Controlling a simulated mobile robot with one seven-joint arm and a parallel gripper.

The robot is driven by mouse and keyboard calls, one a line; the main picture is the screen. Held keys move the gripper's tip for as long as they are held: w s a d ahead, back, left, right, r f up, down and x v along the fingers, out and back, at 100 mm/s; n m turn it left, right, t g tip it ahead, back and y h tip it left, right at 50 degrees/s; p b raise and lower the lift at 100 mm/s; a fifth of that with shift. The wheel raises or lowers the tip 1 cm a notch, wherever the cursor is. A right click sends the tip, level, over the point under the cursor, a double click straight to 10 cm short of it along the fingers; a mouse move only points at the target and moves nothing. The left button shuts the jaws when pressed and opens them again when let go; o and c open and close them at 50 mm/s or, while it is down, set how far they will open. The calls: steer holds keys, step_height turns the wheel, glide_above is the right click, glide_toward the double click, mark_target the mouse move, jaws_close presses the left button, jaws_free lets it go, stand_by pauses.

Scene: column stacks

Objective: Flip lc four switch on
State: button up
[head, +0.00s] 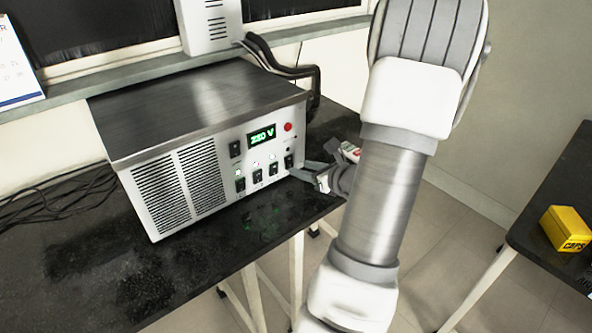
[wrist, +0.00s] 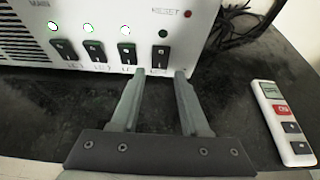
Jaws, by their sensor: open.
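The metal power box (head: 200,140) stands on the black bench with a row of black rocker switches on its front. The rightmost switch, the fourth in the row (wrist: 160,56), also shows in the head view (head: 289,161). The lamp above it (wrist: 163,34) is dark, while the lamps above the other three (wrist: 88,28) glow green-white. My gripper (wrist: 160,72) is open and empty, its two fingertips just below and either side of the fourth switch, close to the panel. Whether they touch the panel cannot be told. The label under that switch is too small to read surely.
A green display (head: 262,136) reads about 230 V, with a red reset button (wrist: 188,14) at upper right. A white handheld device (wrist: 285,122) lies on the bench right of my gripper. Black cables (head: 285,65) run behind the box. A yellow box (head: 566,228) sits on another table.

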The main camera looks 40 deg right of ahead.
mark_target(290, 165)
steer(key=shift+x, duration=1.9)
steer(key=shift+b, duration=0.3)
jaws_close()
